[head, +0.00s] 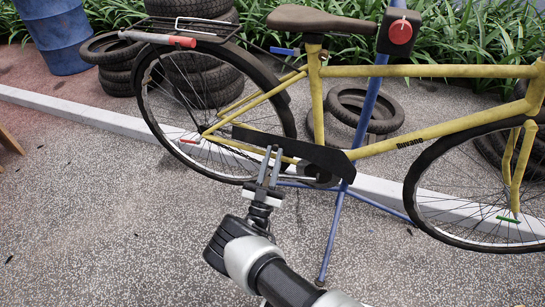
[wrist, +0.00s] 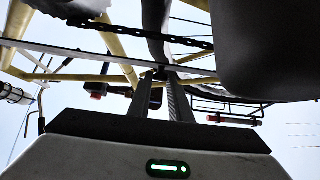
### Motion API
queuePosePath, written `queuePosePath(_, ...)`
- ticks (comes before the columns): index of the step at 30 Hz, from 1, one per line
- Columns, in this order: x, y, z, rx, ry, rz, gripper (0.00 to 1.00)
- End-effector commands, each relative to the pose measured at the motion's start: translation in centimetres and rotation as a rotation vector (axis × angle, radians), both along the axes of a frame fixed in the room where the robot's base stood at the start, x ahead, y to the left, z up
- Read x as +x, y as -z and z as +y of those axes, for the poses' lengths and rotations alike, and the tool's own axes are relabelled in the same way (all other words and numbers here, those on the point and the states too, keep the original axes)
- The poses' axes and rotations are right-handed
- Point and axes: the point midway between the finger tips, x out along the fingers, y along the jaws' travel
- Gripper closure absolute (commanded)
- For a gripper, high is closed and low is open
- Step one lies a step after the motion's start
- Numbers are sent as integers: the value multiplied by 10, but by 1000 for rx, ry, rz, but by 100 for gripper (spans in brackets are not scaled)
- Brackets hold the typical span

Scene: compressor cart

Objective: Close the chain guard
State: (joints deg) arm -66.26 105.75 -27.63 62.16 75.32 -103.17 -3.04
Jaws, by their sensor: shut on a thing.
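The chain guard (head: 322,157) is a long black plate on the near side of the yellow bicycle (head: 430,132) in the head view. It slopes down to the right, from beside the rear wheel to the crank area. My gripper (head: 269,152) reaches up from below and is shut on the guard's left-middle part. In the wrist view, my gripper (wrist: 161,73) closes on a thin edge that crosses the picture. The dark chain (wrist: 180,41) shows beyond that edge. The fingers hide the gripped spot, and I cannot tell how the guard is fastened.
A blue repair stand (head: 333,222) holds the bicycle, its legs spread right of my gripper. The rear wheel (head: 172,124) is close behind my gripper. Stacked tyres (head: 118,84), a blue barrel (head: 58,37) and a kerb (head: 75,113) lie behind. The near pavement is clear.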

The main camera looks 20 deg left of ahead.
Motion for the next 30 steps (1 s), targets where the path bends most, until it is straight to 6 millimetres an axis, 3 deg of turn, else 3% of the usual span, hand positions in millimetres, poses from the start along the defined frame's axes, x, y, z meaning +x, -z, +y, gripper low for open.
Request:
queuePosePath(13, 3, -1, -1, 1, 3, -9, 100)
queuePosePath(14, 3, -2, -1, 1, 3, -9, 77)
queuePosePath(16, 2, -2, 0, 1, 2, -9, 65)
queuePosePath(30, 1, 5, -5, 0, 1, -7, 64)
